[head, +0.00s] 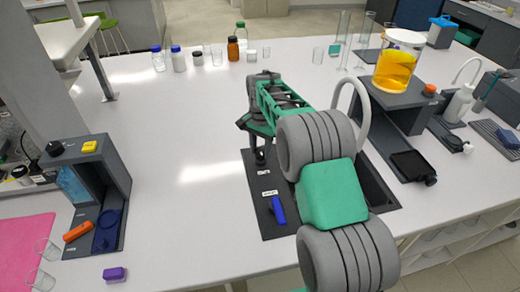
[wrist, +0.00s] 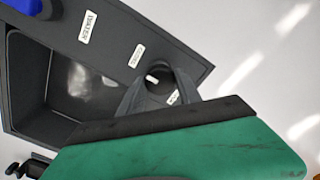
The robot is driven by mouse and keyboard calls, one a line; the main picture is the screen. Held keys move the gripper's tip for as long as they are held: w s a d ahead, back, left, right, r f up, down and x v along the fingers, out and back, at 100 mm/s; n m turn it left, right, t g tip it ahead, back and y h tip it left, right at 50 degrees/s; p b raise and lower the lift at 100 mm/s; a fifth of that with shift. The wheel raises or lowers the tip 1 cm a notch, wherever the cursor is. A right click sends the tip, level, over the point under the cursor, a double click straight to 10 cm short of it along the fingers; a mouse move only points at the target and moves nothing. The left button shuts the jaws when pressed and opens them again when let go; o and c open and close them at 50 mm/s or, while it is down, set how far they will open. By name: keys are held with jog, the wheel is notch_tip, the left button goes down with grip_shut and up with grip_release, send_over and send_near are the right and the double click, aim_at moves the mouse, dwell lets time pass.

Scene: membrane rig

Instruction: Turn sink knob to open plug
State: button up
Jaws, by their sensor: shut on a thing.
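The dark sink knob (wrist: 157,76) stands on the grey panel beside the sink, next to a small white label. My gripper (wrist: 160,84) has a finger on each side of the knob and is shut on it. In the head view my gripper (head: 258,152) is low at the far end of the panel (head: 262,226), and the knob is hard to tell from the fingers. The sink basin (wrist: 72,82) looks empty in the wrist view, apart from a pale reflection. The plug cannot be made out. My arm hides much of the sink in the head view.
A blue handle (head: 278,209) is on the same panel, nearer the front. A white curved spout (head: 358,92) rises behind my arm. A stand with a beaker of orange liquid (head: 396,68) is at the right. Bottles line the back.

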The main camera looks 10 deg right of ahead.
jog(key=shift+n, duration=0.4)
grip_shut()
jog(key=n+b, duration=0.1)
jog(key=n, duration=0.4)
jog(key=shift+n, duration=0.3)
jog(key=n, duration=1.3)
jog(key=shift+b, duration=0.35)
jog(key=n, duration=0.4)
jog(key=shift+n, duration=1.8)
jog(key=shift+r, duration=0.1)
jog(key=o, duration=1.3)
grip_release()
